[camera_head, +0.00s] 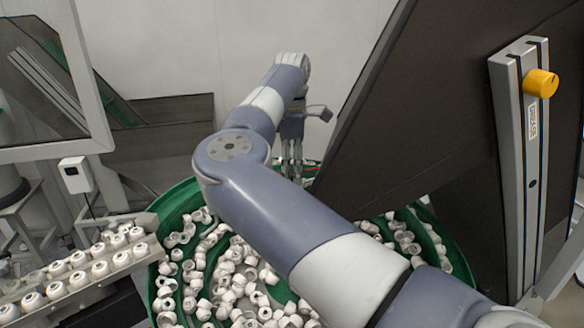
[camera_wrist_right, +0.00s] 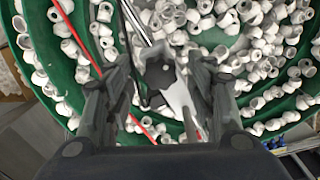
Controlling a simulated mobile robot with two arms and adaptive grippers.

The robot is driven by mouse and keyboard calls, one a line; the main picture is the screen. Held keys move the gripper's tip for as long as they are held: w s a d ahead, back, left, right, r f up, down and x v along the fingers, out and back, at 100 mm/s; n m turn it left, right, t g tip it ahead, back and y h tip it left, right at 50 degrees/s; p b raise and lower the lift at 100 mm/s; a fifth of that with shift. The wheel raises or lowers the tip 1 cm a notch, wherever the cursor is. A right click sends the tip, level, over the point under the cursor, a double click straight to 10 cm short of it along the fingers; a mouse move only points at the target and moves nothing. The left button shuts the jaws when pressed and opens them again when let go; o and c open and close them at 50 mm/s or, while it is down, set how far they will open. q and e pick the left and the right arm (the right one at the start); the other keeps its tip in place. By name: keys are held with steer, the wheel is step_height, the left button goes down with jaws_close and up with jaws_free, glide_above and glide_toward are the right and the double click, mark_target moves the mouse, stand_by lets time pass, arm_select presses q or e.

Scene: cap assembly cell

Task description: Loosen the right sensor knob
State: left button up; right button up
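In the right wrist view, a dark knob-like part (camera_wrist_right: 160,72) sits beside a shiny metal bracket (camera_wrist_right: 180,98) above the white caps. I take it for the sensor knob, but cannot tell for sure. My right gripper (camera_wrist_right: 158,68) is open, with its two black fingers on either side of this part; a gap shows on both sides and nothing is held. In the head view my right gripper (camera_head: 292,158) points down over the far side of the green bowl; the knob is not discernible there. My left gripper is not in view.
The green bowl feeder (camera_head: 172,205) holds many white caps. Red cables (camera_wrist_right: 78,38) run near the fingers. A dark panel (camera_head: 430,110) stands close to the right of my arm; a yellow knob (camera_head: 540,83) is on its rail. A cap chute (camera_head: 95,285) is at left.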

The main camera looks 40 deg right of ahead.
mark_target(292, 172)
step_height(292, 172, up, 8)
steer(key=shift+f, duration=0.2)
stand_by(0.3)
steer(key=shift+f, duration=0.1)
